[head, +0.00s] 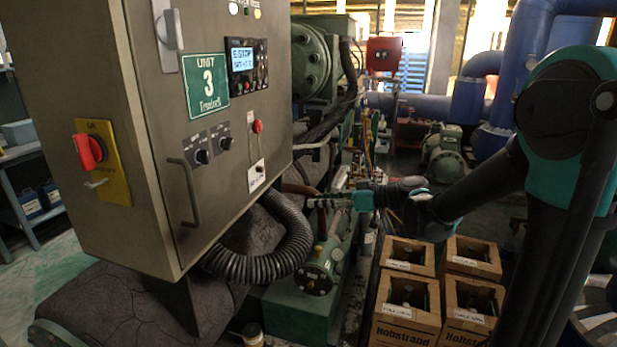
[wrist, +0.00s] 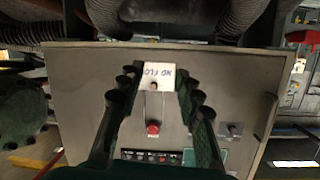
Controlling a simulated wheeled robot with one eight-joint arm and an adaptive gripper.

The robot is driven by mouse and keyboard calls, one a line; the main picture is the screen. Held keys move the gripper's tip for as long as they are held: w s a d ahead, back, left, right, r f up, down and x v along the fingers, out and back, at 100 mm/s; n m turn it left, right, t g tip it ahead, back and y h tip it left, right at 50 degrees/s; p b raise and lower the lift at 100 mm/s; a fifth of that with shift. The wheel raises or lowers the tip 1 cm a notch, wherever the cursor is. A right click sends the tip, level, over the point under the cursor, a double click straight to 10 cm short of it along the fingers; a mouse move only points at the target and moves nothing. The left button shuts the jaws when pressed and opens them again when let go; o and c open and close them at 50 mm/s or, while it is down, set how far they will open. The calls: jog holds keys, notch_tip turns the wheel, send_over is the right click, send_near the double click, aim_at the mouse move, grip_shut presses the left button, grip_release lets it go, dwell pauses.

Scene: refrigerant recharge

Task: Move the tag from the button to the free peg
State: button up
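The white tag (head: 257,175) with dark lettering hangs low on the right part of the grey cabinet front, over a small dark round button or stud. In the wrist view the tag (wrist: 157,75) appears upside down, between my fingers' tips in the picture. A red button (head: 257,126) sits above it and also shows in the wrist view (wrist: 152,128). My gripper (head: 318,202) is open and empty, to the right of the cabinet, its fingers pointing left. In the wrist view the fingers (wrist: 157,84) are spread wide. I cannot clearly identify the free peg.
The cabinet (head: 155,215) carries a green Unit 3 sign (head: 205,83), two black knobs (head: 203,157) and a long handle (head: 184,192). A red switch (head: 88,150) is on its left side. A ribbed hose (head: 262,265) hangs below. Cardboard boxes (head: 404,318) stand below my arm.

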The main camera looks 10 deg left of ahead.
jog(key=w+a+r+n+y, duration=0.3)
jog(key=a+r, duration=0.1)
jog(key=r, duration=0.1)
send_near(254, 159)
jog(key=a+f, duration=0.3)
jog(key=a, duration=0.3)
jog(key=shift+w+g, duration=0.3)
jog(key=shift+g, duration=0.1)
grip_shut()
jog(key=shift+r, duration=0.1)
jog(key=shift+r, duration=1.45)
